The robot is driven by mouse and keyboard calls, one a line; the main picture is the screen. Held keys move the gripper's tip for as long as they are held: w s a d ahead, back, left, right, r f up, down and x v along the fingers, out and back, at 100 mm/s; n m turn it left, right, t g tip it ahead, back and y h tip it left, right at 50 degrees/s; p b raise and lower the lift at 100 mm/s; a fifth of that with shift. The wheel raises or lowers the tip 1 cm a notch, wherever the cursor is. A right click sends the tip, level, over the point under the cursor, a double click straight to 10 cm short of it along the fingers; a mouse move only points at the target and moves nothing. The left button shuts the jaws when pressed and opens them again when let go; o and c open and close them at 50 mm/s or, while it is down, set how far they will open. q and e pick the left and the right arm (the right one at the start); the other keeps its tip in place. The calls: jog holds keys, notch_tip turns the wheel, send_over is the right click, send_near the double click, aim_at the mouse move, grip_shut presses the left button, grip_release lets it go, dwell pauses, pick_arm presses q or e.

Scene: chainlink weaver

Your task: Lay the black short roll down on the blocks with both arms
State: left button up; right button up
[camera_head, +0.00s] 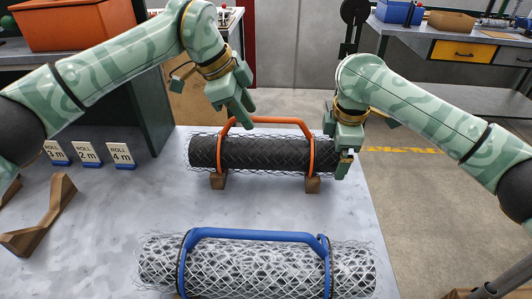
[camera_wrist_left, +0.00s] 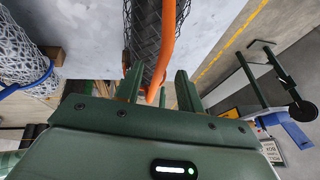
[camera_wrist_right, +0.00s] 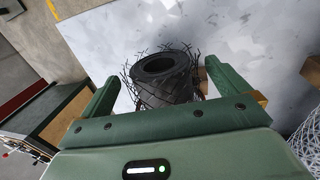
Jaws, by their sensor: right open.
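The black short roll (camera_head: 260,154), wrapped in dark mesh, lies level across two brown wooden blocks, the left one (camera_head: 218,181) and the right one (camera_head: 312,185). It appears to rest on them. An orange handle frame (camera_head: 268,120) arches over it. My left gripper (camera_head: 241,114) is above the roll near the frame's left corner. In the left wrist view its fingers (camera_wrist_left: 158,88) are apart, with the orange bar (camera_wrist_left: 166,45) showing between and beyond them. My right gripper (camera_head: 345,168) is at the roll's right end. In the right wrist view its fingers (camera_wrist_right: 167,88) are wide apart, facing the roll's hollow end (camera_wrist_right: 160,68).
A white mesh roll (camera_head: 255,266) with a blue handle frame (camera_head: 255,235) lies at the front of the grey table (camera_head: 130,210). Roll labels (camera_head: 88,153) and a wooden cradle (camera_head: 40,220) stand at left. An orange bin (camera_head: 75,25) sits behind. The table between the rolls is clear.

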aim_at(266, 145)
pick_arm(q)
jog(key=shift+x, duration=1.55)
pick_arm(e)
jog(key=shift+w+f, duration=0.15)
jog(key=shift+f, duration=0.6)
jog(key=shift+w+f, duration=0.15)
jog(key=shift+f, duration=0.6)
pick_arm(q)
grip_shut()
pick_arm(e)
jog(key=c, duration=1.7)
pick_arm(q)
jog(key=shift+r, duration=0.1)
pick_arm(e)
jog(key=shift+r, duration=0.1)
